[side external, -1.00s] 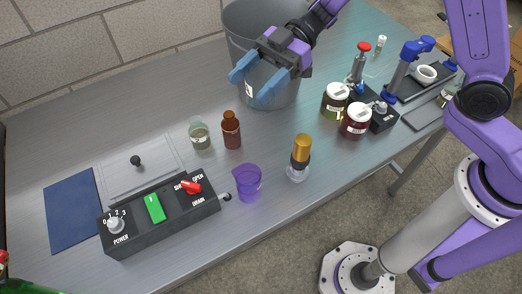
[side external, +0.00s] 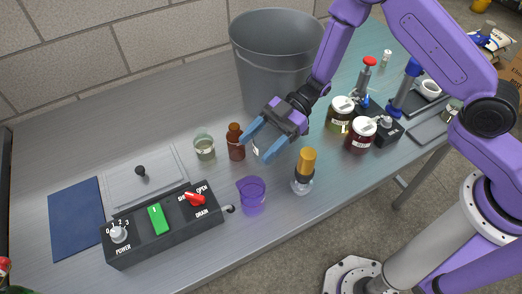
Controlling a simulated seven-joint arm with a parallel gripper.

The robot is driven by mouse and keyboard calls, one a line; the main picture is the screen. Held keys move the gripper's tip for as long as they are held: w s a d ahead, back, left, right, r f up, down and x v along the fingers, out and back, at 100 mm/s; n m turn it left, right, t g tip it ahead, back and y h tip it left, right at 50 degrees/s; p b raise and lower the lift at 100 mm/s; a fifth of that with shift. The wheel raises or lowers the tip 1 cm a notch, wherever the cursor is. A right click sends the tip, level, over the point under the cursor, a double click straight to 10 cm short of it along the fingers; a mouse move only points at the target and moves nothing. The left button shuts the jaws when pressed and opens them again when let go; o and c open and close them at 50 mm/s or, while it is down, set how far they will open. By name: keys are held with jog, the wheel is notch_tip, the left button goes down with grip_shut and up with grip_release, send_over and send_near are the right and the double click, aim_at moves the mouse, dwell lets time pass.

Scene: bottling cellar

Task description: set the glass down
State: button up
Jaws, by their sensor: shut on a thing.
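My gripper (side external: 260,146) is shut on a clear glass (side external: 257,152), of which only a small pale patch shows between the blue fingers. The rest of the glass is hidden or too faint to make out. The gripper is over the middle of the metal bench, in front of the grey bin and just right of the brown bottle (side external: 236,143). I cannot tell whether the glass touches the bench.
A clear jar (side external: 204,147) stands left of the brown bottle. A purple beaker (side external: 252,194) and a gold-topped bottle (side external: 305,168) stand nearer the front. The grey bin (side external: 272,50) is behind. Two lidded jars (side external: 340,117) are right. A control box (side external: 160,228) is front left.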

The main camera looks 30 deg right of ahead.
aim_at(275, 138)
jog(key=shift+f, duration=1.8)
jog(key=shift+f, duration=0.2)
jog(key=o, duration=0.8)
jog(key=shift+r, duration=0.1)
jog(key=shift+r, duration=0.1)
jog(key=v, duration=0.7)
jog(key=shift+d+r, duration=0.15)
jog(key=shift+d, duration=0.1)
